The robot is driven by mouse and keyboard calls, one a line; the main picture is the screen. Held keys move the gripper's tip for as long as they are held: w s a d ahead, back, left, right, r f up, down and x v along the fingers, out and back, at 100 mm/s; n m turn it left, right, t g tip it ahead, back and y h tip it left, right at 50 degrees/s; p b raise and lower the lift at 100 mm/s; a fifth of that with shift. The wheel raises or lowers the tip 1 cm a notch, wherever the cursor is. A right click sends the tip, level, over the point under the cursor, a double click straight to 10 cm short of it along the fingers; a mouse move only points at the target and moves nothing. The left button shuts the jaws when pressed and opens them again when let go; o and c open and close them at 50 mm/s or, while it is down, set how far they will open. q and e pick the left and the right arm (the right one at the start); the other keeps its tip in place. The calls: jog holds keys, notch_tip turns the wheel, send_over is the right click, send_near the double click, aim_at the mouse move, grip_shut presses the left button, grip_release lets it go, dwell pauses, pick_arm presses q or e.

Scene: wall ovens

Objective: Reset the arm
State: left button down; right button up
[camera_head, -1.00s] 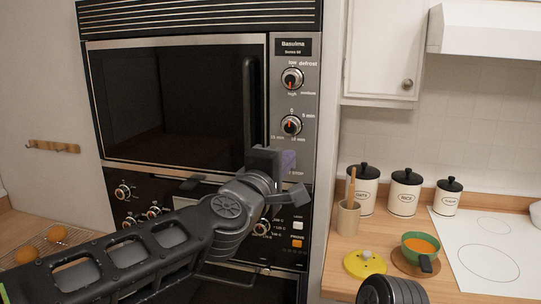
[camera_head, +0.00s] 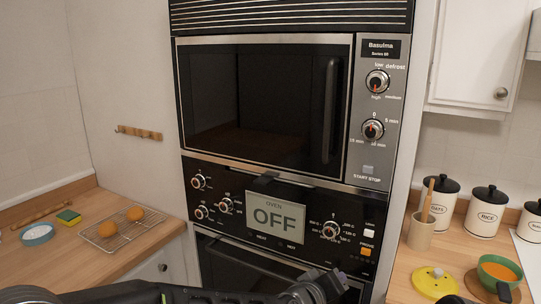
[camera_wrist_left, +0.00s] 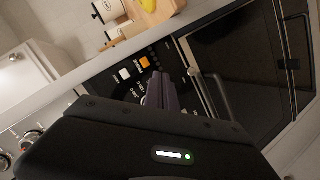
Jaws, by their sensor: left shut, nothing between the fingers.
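My left gripper (camera_head: 333,281) is low in the head view, in front of the lower oven door, with its arm along the bottom edge. In the left wrist view its purple-grey fingers (camera_wrist_left: 161,92) are together with nothing between them, and the oven's buttons show beyond them. The gripper appears apart from the oven. My right gripper is not in view.
The wall unit has a closed microwave (camera_head: 270,105) above an oven panel reading OFF (camera_head: 275,217). A wire rack (camera_head: 121,228) with two buns stands on the left counter. On the right counter are canisters (camera_head: 487,212), a yellow lid (camera_head: 434,282) and a green bowl (camera_head: 499,271).

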pick_arm(q)
jog(key=s+a+f+m+g+y, duration=0.1)
jog(key=s+a+f+g, duration=0.2)
jog(key=f, duration=0.6)
jog(key=s+a+f+m+y, duration=0.1)
jog(key=s+a+f, duration=0.2)
jog(key=a+f, duration=0.35)
jog(key=s+a+f+m+g+y, duration=0.1)
jog(key=s+a+f+g, duration=0.15)
jog(key=f, duration=0.75)
jog(key=s+a+f+g, duration=0.1)
jog(key=s+a+f, duration=0.2)
jog(key=s+f, duration=0.2)
jog(key=s+a+f+n+g, duration=0.1)
jog(key=s+a+f, duration=0.3)
jog(key=s, duration=0.5)
jog(key=s+a+f+n+g+y, duration=0.1)
jog(key=s+a+f+g, duration=0.1)
jog(key=s+a+f, duration=0.2)
jog(key=s+f, duration=0.3)
jog(key=shift+s, duration=0.15)
jog(key=shift+g, duration=0.25)
